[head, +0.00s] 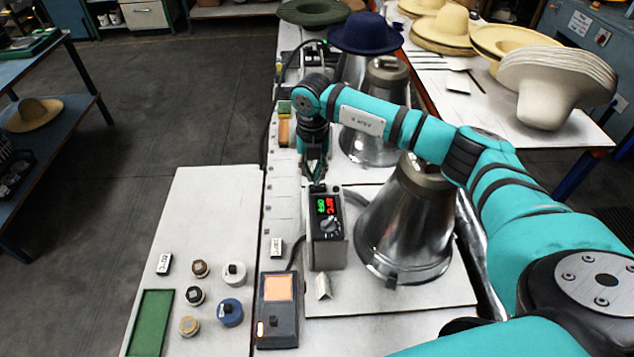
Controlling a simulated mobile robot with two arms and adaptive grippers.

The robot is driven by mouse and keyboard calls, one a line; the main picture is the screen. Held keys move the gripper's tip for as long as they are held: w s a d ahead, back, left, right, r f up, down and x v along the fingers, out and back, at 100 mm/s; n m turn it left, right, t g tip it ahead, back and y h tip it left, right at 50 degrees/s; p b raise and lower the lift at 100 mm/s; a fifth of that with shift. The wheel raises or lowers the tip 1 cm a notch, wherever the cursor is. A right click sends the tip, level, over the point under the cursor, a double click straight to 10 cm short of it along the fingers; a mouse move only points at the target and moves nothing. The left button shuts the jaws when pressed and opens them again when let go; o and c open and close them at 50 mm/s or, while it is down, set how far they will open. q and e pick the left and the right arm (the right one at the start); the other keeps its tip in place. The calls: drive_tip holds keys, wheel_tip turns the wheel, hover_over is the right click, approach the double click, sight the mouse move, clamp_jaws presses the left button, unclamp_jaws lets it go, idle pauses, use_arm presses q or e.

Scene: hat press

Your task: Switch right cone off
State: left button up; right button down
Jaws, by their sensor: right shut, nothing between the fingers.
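The nearest metal cone (408,232) stands on a white board at the right. Its control box (327,250) is just left of it, with a dark face, a knob (330,226) and a lit display (326,205). My right gripper (317,181) points down at the far top edge of this box, shut and empty. Its tips are at or very near a small black part on top; I cannot tell whether they touch. My left gripper is out of view.
A second cone (368,145) stands behind, and a blue hat (365,34) sits on another further back. A box with an orange panel (278,288), round pots (230,312) and a green pad (152,322) lie in front. Stacked pale hats (556,82) stand at right.

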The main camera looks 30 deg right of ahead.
sight(314, 187)
drive_tip(key=shift+r+p, duration=1.1)
drive_tip(key=shift+r, duration=1)
drive_tip(key=shift+f, duration=0.1)
